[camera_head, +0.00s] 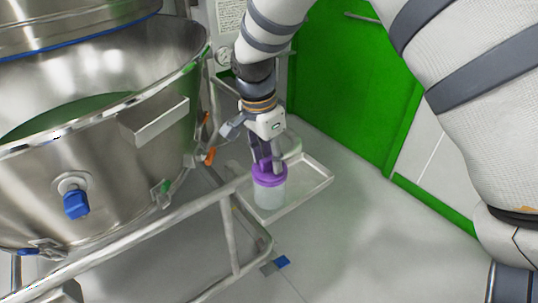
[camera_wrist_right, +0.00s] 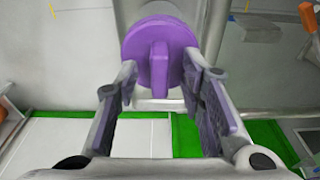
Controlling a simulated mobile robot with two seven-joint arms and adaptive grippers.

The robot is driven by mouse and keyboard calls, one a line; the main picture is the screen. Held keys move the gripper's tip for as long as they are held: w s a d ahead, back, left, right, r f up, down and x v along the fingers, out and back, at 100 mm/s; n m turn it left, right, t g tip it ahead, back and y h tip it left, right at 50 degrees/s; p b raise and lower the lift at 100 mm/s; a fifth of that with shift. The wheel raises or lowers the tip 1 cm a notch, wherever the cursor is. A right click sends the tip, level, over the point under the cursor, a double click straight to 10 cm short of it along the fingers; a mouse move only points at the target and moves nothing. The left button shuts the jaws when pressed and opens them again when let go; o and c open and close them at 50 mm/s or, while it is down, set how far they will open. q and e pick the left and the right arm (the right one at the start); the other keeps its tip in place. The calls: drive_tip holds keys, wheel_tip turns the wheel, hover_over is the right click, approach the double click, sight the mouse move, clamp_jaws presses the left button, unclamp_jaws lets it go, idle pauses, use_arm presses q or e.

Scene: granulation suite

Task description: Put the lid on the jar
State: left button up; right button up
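The purple lid (camera_head: 270,176) sits at the mouth of the translucent jar (camera_head: 269,196), which stands upright on a small metal tray. I cannot tell whether the lid is fully seated. In the right wrist view the round lid (camera_wrist_right: 142,42) faces me with its raised grip bar. My right gripper (camera_head: 266,160) is just above the lid. In the wrist view its fingers (camera_wrist_right: 160,80) are apart, one on each side of the grip bar, with visible gaps. My left gripper is not in view.
The tray (camera_head: 318,181) has a raised rim and hangs beside a metal rail (camera_head: 170,222). A large steel vessel (camera_head: 100,150) fills the left. A green door (camera_head: 350,85) stands behind. Floor at the front right is clear.

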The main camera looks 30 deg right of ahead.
sight(262, 161)
wheel_tip(262, 161, up, 12)
drive_tip(key=a, duration=0.2)
drive_tip(key=shift+d, duration=0.1)
